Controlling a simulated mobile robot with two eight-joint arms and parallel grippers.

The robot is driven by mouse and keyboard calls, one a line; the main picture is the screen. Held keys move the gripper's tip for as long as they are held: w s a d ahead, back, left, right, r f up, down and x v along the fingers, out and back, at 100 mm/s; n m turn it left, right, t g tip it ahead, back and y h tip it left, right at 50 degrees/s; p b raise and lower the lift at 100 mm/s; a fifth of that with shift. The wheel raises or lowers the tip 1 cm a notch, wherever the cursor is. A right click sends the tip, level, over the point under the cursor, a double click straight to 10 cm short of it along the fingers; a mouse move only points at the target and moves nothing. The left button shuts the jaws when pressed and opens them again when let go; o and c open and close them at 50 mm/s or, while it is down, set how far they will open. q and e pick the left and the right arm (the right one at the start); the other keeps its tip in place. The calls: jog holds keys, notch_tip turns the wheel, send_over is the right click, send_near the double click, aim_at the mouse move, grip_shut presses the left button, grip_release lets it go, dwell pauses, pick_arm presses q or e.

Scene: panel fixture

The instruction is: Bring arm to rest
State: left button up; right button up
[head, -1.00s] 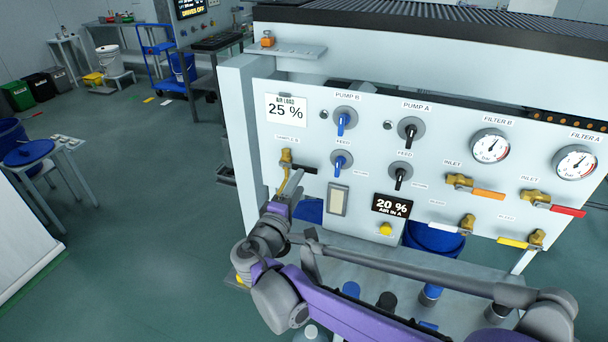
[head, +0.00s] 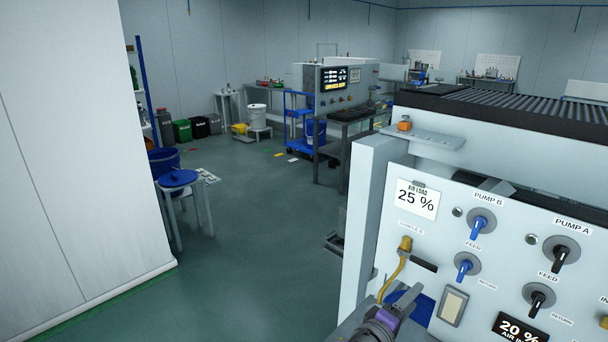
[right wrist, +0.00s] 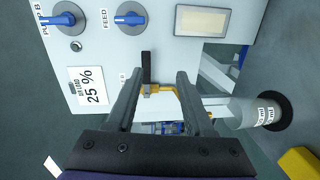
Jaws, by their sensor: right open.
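My right gripper (head: 408,296) is at the bottom of the head view, below the sample valve on the panel, with clear space between its tips and the handle in that picture. In the right wrist view its two fingers (right wrist: 160,82) stand apart, with nothing held. The brass sample valve (head: 404,245) has a black handle (head: 423,264) slanting down to the right and a yellow spout. In the right wrist view the brass valve (right wrist: 155,90) shows between and beyond the fingers. My left gripper is not in view.
The white panel (head: 440,235) with knobs and displays fills the lower right. A shelf with an orange block (head: 404,126) juts from its top left. A white wall (head: 75,150) stands at left, with a small table and blue lid (head: 178,178). Green floor (head: 260,235) between is clear.

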jog(key=s+f+m+g+y+p, duration=0.35)
jog(key=s+f+g+y, duration=0.35)
jog(key=s, duration=0.6)
jog(key=s+a+f+m+t+y+p, duration=0.1)
jog(key=s+a+f+m+y+p, duration=0.1)
jog(key=s+a+y, duration=0.4)
jog(key=s+a+f+m, duration=0.1)
jog(key=a, duration=0.2)
jog(key=shift+s+f+m+t, duration=0.2)
jog(key=shift+f+m+t, duration=0.15)
jog(key=shift+t, duration=0.05)
jog(key=shift+d, duration=0.1)
